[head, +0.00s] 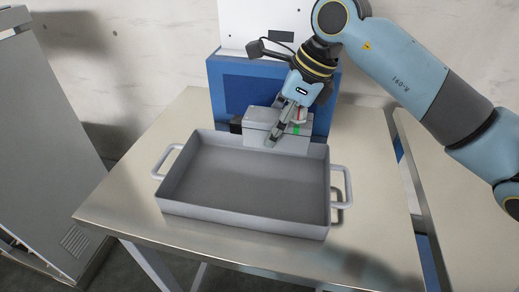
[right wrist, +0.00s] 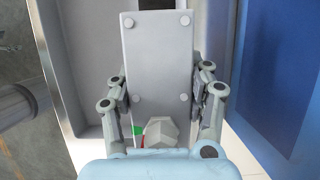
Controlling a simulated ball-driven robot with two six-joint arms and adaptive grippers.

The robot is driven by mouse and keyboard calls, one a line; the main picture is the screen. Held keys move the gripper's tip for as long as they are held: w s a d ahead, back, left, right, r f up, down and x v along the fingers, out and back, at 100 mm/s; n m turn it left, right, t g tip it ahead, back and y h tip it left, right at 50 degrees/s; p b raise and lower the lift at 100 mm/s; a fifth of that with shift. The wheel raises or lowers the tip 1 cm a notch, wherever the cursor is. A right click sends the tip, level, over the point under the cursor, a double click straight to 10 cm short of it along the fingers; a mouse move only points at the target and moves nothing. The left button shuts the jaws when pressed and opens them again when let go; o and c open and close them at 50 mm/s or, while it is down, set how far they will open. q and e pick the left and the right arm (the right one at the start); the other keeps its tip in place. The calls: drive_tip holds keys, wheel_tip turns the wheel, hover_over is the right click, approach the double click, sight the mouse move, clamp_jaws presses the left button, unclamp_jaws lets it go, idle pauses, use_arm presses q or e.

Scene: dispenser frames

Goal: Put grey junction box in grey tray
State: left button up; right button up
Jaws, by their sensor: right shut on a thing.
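The grey junction box (head: 257,122) is a pale grey block with round screw heads at its corners. It is between the fingers of my right gripper (head: 275,138), at the far side of the tray. The right gripper is shut on it. In the right wrist view the junction box (right wrist: 157,60) sits between both fingers. The grey tray (head: 245,220) is a shallow, empty rectangular tray with a handle at each end. Its inside also shows beyond the box in the right wrist view. Whether the box touches anything below is hidden. My left gripper is not in view.
A blue dispenser frame (head: 229,92) with a white panel (head: 235,25) stands behind the box at the back of the metal table (head: 120,210). The table is clear at the left and right of the tray. A grey cabinet (head: 45,130) stands at the left.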

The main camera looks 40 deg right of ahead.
sight(259, 145)
drive_tip(key=a+f, duration=0.1)
drive_tip(key=w+a, duration=0.1)
drive_tip(key=a, duration=0.1)
drive_tip(key=shift+f, duration=0.4)
drive_tip(key=shift+f+p, duration=0.5)
drive_tip(key=shift+f, duration=1.6)
drive_tip(key=o, duration=1)
drive_tip(key=shift+f, duration=0.1)
drive_tip(key=shift+o, duration=0.2)
drive_tip(key=b+v, duration=0.1)
drive_tip(key=v, duration=1)
drive_tip(key=shift+r, duration=0.25)
drive_tip(key=shift+s+r, duration=0.1)
drive_tip(key=shift+r, duration=0.25)
